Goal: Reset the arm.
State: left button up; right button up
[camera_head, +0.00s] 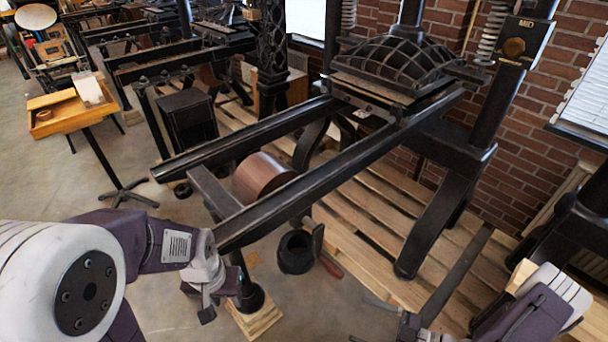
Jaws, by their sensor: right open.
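My left arm comes in from the left edge, white and dark purple. Its gripper (212,302) hangs low beside the near end of the black press rails, and its fingers are too small and overlapped to tell open from shut. My right arm comes in at the bottom right corner. Its gripper (372,318) points left over the floor with its fingers apart; it is open, and nothing shows between them. Part of the right gripper is cut off by the bottom edge.
A black hand press (408,60) stands ahead, its long rails (330,170) reaching toward me. A wooden tray on a stand (72,112) is at left. Floor between my grippers is mostly clear.

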jog(key=s+a+r+n+g+h, duration=0.2)
jog(key=a+r+n+g+h, duration=0.25)
jog(key=n, duration=1.05)
jog(key=s+a+r+n+g+h, duration=0.15)
jog(key=r+n+g+h, duration=0.4)
jog(key=n, duration=0.85)
jog(key=w+d+r+n+t+h, duration=0.15)
jog(key=d+n, duration=0.25)
jog(key=n, duration=1)
jog(key=w+d+n+t+h, duration=0.2)
jog(key=w+d+n+h, duration=0.15)
jog(key=n, duration=1.05)
pick_arm(q)
notch_tip(320, 180, up, 12)
jog(key=p, duration=1.2)
jog(key=shift+a, duration=0.2)
pick_arm(e)
notch_tip(320, 180, up, 13)
jog(key=shift+s+f+y, duration=0.2)
jog(key=shift+s+y, duration=0.05)
jog(key=shift+y, duration=0.05)
